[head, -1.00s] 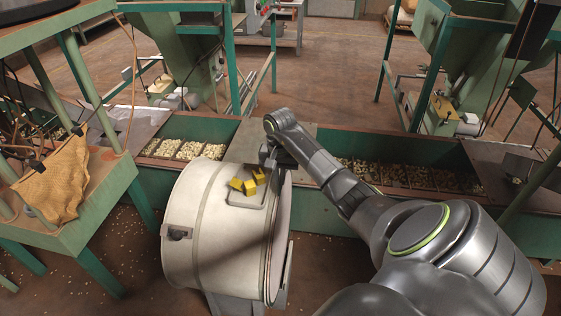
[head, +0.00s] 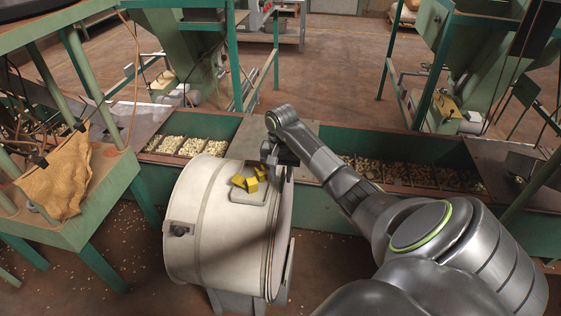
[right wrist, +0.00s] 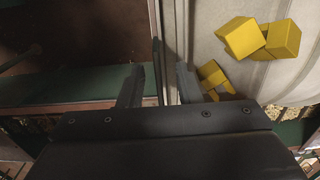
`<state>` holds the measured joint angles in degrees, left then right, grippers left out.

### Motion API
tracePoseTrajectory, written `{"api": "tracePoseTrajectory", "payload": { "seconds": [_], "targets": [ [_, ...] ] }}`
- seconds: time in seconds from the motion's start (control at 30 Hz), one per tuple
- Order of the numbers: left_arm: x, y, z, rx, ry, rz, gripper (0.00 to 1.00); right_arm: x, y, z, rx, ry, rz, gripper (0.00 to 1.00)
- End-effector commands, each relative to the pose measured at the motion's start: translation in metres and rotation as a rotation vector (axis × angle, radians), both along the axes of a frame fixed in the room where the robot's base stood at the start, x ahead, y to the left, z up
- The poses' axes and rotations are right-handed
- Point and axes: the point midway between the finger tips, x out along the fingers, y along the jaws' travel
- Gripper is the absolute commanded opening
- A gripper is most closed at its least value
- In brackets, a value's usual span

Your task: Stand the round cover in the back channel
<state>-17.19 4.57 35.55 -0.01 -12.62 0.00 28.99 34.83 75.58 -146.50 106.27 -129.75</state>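A large pale drum (head: 215,225) stands in front of the trough. Its right-hand end shows a pale round face with a rim (head: 283,220), seen nearly edge-on; I cannot tell whether this is the round cover or part of the drum. My right gripper (head: 273,160) is at the top of that rim. In the right wrist view its two fingers (right wrist: 160,85) stand apart on either side of a thin upright edge (right wrist: 168,50), with a gap seen at the left finger. The back channel is not clearly made out. My left gripper is not in view.
Yellow blocks (head: 246,181) sit on top of the drum beside the gripper. A green trough (head: 405,148) with nuts in compartments runs behind. A green stand (head: 120,170) with a tan sack (head: 55,182) is at the left.

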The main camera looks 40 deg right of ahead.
Motion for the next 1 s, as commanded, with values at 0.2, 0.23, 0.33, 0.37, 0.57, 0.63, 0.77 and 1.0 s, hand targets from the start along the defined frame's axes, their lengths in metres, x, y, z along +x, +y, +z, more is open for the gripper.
{"api": "tracePoseTrajectory", "payload": {
  "seconds": [0.2, 0.23, 0.33, 0.37, 0.57, 0.63, 0.77, 1.0],
  "targets": [
    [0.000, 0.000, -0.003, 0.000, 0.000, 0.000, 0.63, 0.001, -0.001, 0.027, -0.004, -0.007, 0.002, 0.31],
    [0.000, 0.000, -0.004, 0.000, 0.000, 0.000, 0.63, 0.001, -0.001, 0.034, -0.005, -0.007, 0.002, 0.31],
    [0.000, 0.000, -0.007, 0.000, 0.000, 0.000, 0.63, 0.002, -0.001, 0.058, -0.005, -0.009, 0.002, 0.31],
    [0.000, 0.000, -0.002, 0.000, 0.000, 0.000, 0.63, 0.001, -0.001, 0.067, -0.004, -0.007, 0.002, 0.31],
    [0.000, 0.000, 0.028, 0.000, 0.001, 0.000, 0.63, 0.001, 0.000, 0.100, 0.000, -0.003, 0.001, 0.31],
    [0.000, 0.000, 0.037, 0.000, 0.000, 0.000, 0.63, 0.001, 0.000, 0.109, 0.000, -0.003, 0.001, 0.31],
    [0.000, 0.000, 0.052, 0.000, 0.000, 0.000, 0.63, 0.001, 0.000, 0.124, 0.000, -0.003, 0.001, 0.31],
    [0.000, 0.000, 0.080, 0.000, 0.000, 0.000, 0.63, 0.001, 0.000, 0.152, 0.000, -0.004, 0.002, 0.31]
  ]
}}
